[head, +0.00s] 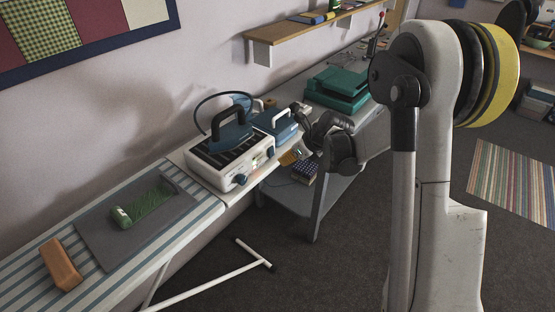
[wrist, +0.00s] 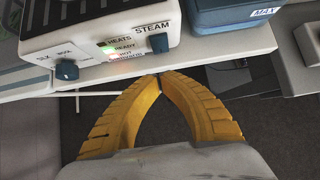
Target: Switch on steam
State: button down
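The white steam station (head: 228,178) stands on the table end beside the ironing board, with a dark blue iron (head: 233,132) on top. In the wrist view, its front panel (wrist: 118,62) fills the upper left. A blue knob (wrist: 159,43) sits under the word STEAM. A second blue knob (wrist: 66,69) is at the left. Small green and reddish lamps (wrist: 110,50) glow between them. My gripper (wrist: 159,77) has yellow fingers whose tips meet with nothing between them. The tips appear just below the STEAM knob, apart from it. In the head view, my gripper (head: 289,158) is right of the station.
A blue water tank marked MAX (wrist: 235,14) stands right of the station. A green machine (head: 340,88) stands farther back.

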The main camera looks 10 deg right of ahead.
jog(key=p+v, duration=0.3)
jog(key=v, duration=0.6)
jog(key=shift+r, duration=0.25)
